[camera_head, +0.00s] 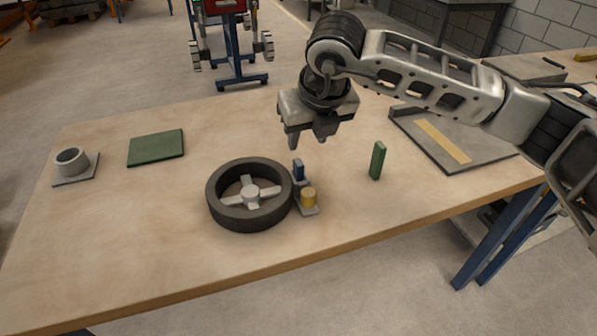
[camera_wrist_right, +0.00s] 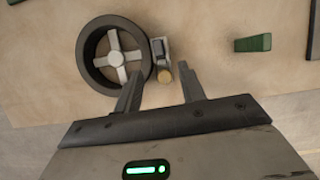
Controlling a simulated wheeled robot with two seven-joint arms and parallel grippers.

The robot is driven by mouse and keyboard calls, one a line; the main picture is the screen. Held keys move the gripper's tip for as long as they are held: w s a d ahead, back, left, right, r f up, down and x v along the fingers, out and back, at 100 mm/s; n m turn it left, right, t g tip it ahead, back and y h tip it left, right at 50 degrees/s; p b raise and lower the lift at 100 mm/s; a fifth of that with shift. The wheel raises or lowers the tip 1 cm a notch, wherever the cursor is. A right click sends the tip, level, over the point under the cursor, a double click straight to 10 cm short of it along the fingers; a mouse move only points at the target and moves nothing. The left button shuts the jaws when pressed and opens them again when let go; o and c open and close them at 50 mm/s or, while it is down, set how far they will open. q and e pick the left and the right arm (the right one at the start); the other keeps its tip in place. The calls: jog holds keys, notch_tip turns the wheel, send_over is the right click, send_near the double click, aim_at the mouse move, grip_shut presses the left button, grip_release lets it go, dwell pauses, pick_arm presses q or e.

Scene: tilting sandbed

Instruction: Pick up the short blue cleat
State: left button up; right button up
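The short blue cleat (camera_head: 299,170) stands upright beside the right rim of a dark round ring with a light cross-shaped hub (camera_head: 248,194). In the right wrist view the cleat (camera_wrist_right: 158,47) shows as a small dark piece on a light base next to the ring (camera_wrist_right: 117,57). My right gripper (camera_head: 307,143) is above the table, just above and behind the cleat, pointing down. Its two fingers (camera_wrist_right: 160,90) are apart with nothing between them. The left gripper is not in view.
A yellow cylinder (camera_head: 309,197) stands on the small grey base in front of the cleat. A green upright block (camera_head: 377,160) is to the right. A grey tray (camera_head: 475,155), a green mat (camera_head: 156,147) and a grey cup (camera_head: 72,161) are farther off. The table's front is clear.

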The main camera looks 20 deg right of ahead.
aim_at(299, 162)
jog(key=p+x, duration=0.1)
jog(key=x, duration=0.8)
jog(key=shift+w+a+f, duration=0.1)
jog(key=shift+w+f, duration=0.1)
jog(key=shift+f, duration=0.1)
grip_shut()
